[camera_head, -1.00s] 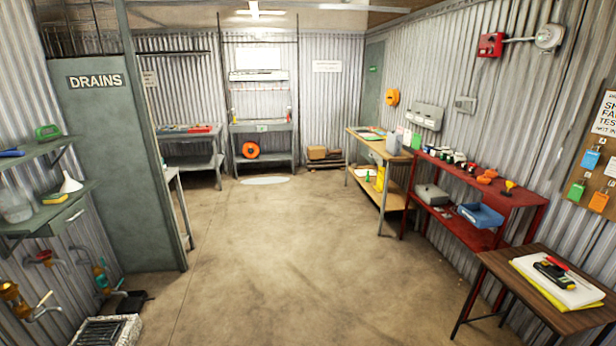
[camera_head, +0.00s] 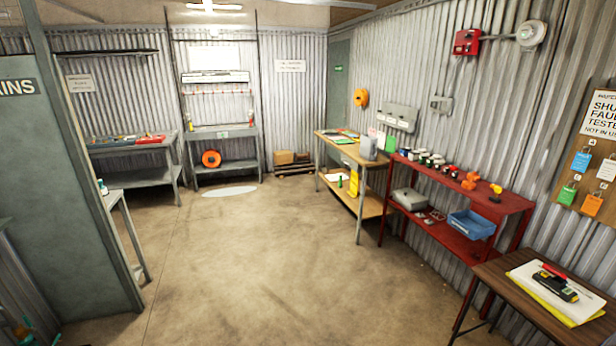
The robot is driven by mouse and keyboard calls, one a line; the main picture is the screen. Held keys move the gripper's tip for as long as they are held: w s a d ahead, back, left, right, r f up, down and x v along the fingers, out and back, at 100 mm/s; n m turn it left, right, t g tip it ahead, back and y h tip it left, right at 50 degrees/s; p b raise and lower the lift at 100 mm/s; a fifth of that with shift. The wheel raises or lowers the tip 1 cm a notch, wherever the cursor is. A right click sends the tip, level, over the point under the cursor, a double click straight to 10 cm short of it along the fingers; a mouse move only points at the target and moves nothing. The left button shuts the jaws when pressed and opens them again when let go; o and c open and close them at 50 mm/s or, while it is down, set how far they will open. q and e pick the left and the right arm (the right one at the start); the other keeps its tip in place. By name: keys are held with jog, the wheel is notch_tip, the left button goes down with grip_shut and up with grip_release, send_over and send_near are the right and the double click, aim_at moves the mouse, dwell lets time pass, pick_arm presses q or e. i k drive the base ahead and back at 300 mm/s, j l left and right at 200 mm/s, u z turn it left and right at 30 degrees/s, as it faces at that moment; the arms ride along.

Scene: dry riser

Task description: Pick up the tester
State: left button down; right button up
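A small black hand-held device (camera_head: 556,286) with yellow ends and a red part beside it lies on white papers and a yellow pad (camera_head: 549,305) at the lower right. It looks like the tester, but it is too small to be sure. The pad lies on a dark brown wooden table (camera_head: 500,283) against the right wall. Neither of my grippers is in view.
A red shelf unit (camera_head: 468,245) with a blue bin (camera_head: 471,224) stands just beyond the brown table. A wooden bench (camera_head: 335,150) is farther along. A grey partition (camera_head: 60,180) stands at the left. The concrete floor (camera_head: 270,260) between them is clear.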

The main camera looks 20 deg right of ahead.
aim_at(556, 284)
jog(key=i+z, duration=0.25)
jog(key=i, duration=0.15)
jog(key=i+z, duration=0.75)
jog(key=i+j+z, duration=0.1)
jog(key=i+z, duration=0.3)
jog(key=i+l+z, duration=0.1)
jog(key=i+z, duration=0.65)
jog(key=z, duration=0.15)
jog(key=i+z, duration=0.4)
jog(key=i+j+z, duration=0.35)
jog(key=i+l, duration=0.1)
